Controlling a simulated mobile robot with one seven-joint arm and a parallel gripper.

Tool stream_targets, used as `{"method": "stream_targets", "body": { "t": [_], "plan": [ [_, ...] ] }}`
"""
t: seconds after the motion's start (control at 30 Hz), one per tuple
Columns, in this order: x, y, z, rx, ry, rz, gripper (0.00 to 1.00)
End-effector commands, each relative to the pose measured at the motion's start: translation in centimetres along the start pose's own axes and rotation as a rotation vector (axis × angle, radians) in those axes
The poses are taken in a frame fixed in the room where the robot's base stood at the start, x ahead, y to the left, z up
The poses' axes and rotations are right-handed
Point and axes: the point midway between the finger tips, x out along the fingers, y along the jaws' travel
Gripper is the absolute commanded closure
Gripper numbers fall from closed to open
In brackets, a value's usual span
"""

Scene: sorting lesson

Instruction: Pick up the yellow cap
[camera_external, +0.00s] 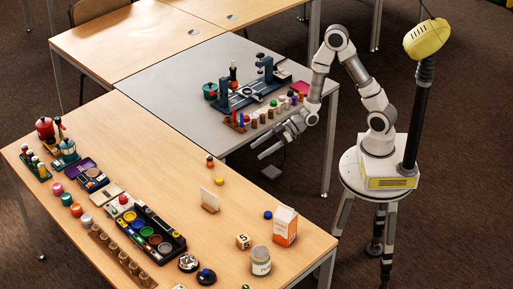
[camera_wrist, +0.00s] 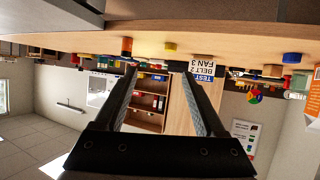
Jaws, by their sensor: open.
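The yellow cap (camera_external: 219,181) is a small, flat, round piece standing alone on the wooden table, near the table's far edge. It also shows in the wrist view (camera_wrist: 170,47), where the picture is upside down, hanging from the tabletop a little above the fingertips. My gripper (camera_external: 257,149) is beyond that edge, to the upper right of the cap and apart from it. Its two fingers point left and are spread and empty. In the wrist view both fingers of my gripper (camera_wrist: 160,72) show, with nothing between them but the room behind.
A small orange-brown peg (camera_external: 210,162) stands just behind the cap. A white card in a holder (camera_external: 209,199) stands in front of it. A blue cap (camera_external: 268,215) and an orange-white carton (camera_external: 285,226) are to the right. The grey table (camera_external: 170,85) adjoins behind.

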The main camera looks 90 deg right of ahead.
Motion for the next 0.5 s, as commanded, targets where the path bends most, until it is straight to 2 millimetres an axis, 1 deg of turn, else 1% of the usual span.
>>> {"method": "stream_targets", "body": {
  "t": [0.03, 0.1, 0.17, 0.27, 0.37, 0.5],
  "plan": [
    [0.3, -0.5, 0.5, 0.017, 0.02, -0.017, 0.28],
    [0.4, -1.0, 0.5, 0.027, 0.043, -0.034, 0.28],
    [0.7, -1.3, 0.5, 0.032, 0.054, -0.042, 0.28],
    [1.8, -1.4, 0.5, 0.032, 0.061, -0.047, 0.28],
    [3.8, -1.6, 0.4, 0.031, 0.062, -0.046, 0.28],
    [6.9, -1.7, 0.2, 0.031, 0.06, -0.046, 0.28]
  ]
}}
